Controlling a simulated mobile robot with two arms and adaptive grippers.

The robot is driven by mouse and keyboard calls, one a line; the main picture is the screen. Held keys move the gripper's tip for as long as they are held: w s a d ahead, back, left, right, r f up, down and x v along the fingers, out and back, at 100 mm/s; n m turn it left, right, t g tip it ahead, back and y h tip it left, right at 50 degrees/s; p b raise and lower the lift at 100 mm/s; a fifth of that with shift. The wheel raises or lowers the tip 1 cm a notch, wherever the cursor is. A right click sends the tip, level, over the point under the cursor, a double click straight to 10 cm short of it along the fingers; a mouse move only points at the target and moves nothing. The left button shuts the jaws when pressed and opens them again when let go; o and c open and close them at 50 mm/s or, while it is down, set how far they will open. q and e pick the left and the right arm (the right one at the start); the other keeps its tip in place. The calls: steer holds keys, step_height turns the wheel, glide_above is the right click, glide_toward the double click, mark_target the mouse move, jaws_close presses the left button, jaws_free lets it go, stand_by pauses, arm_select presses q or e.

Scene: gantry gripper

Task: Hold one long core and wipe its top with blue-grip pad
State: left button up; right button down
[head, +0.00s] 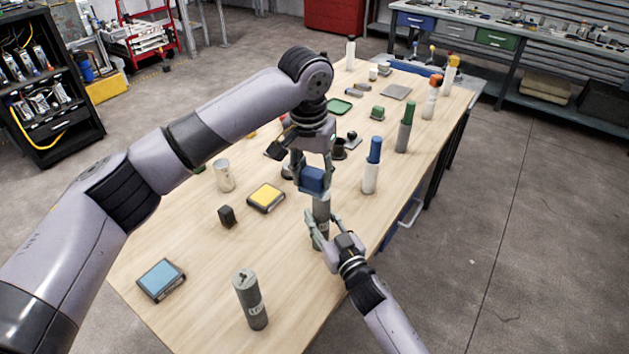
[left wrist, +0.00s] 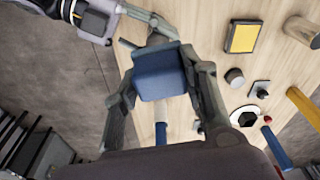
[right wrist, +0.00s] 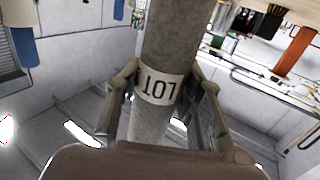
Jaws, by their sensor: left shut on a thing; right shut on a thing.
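My left gripper (head: 313,181) is shut on the blue-grip pad (head: 312,180). The pad's blue block fills the space between the fingers in the left wrist view (left wrist: 160,72). Directly below it a long grey core (head: 321,206) stands upright. My right gripper (head: 322,238) is shut around the core's lower part from the near side.
Another grey core (head: 250,298) stands at the table's front. A yellow-topped pad (head: 266,197), light-blue-topped pad (head: 161,279), dark block (head: 227,216) and pale can (head: 224,175) are to the left. A blue-topped white cylinder (head: 370,178) stands to the right. The front-left tabletop is mostly clear.

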arm_select(q)
steer(key=shift+r, duration=2.2)
arm_select(e)
steer(key=c, duration=1)
jaws_free()
steer(key=v, duration=1.2)
